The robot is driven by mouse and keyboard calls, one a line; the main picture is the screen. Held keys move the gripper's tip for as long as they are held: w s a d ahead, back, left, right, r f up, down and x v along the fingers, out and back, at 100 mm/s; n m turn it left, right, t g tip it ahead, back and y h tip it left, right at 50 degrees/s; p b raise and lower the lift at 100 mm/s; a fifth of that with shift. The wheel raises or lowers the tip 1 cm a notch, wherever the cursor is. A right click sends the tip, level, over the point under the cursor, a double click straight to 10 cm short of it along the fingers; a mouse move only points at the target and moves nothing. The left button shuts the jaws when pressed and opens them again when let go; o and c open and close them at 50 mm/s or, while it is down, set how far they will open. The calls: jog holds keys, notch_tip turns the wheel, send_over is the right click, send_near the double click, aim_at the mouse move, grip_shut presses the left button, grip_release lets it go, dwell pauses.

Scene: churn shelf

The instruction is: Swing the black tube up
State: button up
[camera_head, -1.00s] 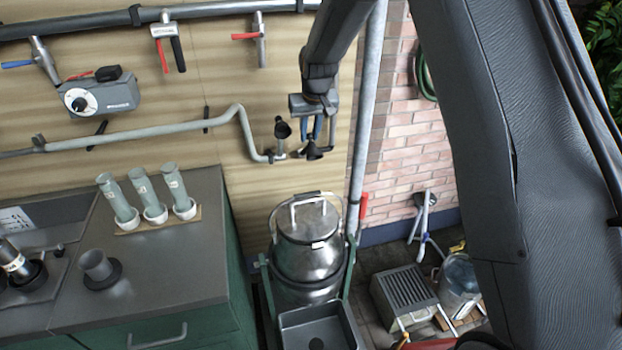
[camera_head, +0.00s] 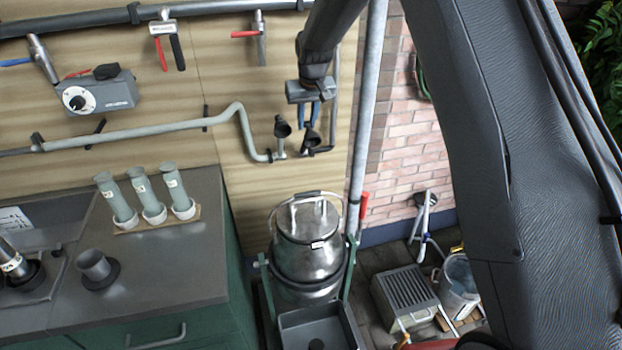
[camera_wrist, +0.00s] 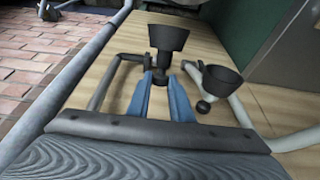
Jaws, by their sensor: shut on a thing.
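A black tube (camera_head: 312,140) with a flared cup-like end sits at the end of a thin dark pipe (camera_head: 334,110) in front of the panel. My gripper (camera_head: 309,124) reaches down from above with blue fingers shut on it. In the wrist view the tube's wide cup (camera_wrist: 167,38) lies beyond the fingertips (camera_wrist: 162,80), and its narrow stem is between them. A second black cup (camera_head: 282,127) stands just left of it on the end of the grey pipe, apart from my fingers. It also shows in the wrist view (camera_wrist: 222,78).
A grey pipe (camera_head: 235,112) runs along the panel. A steel churn (camera_head: 300,255) stands below, with a grey tray (camera_head: 318,328) in front. A vertical metal pipe (camera_head: 367,110) rises close to the right of my gripper. A counter with several tubes (camera_head: 142,194) is at left.

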jog(key=shift+w+r, duration=0.1)
jog(key=shift+w, duration=0.2)
jog(key=shift+w+a+r+b, duration=0.15)
jog(key=shift+w+b, duration=0.1)
jog(key=shift+w, duration=0.25)
jog(key=shift+w+a+r+b, duration=0.1)
jog(key=shift+w+b, duration=0.1)
jog(key=shift+w, duration=0.25)
jog(key=o, duration=0.8)
jog(key=shift+w, duration=0.1)
jog(key=shift+o, duration=0.3)
jog(key=shift+r, duration=0.1)
jog(key=shift+p+v, duration=1.9)
jog(key=shift+v, duration=1.65)
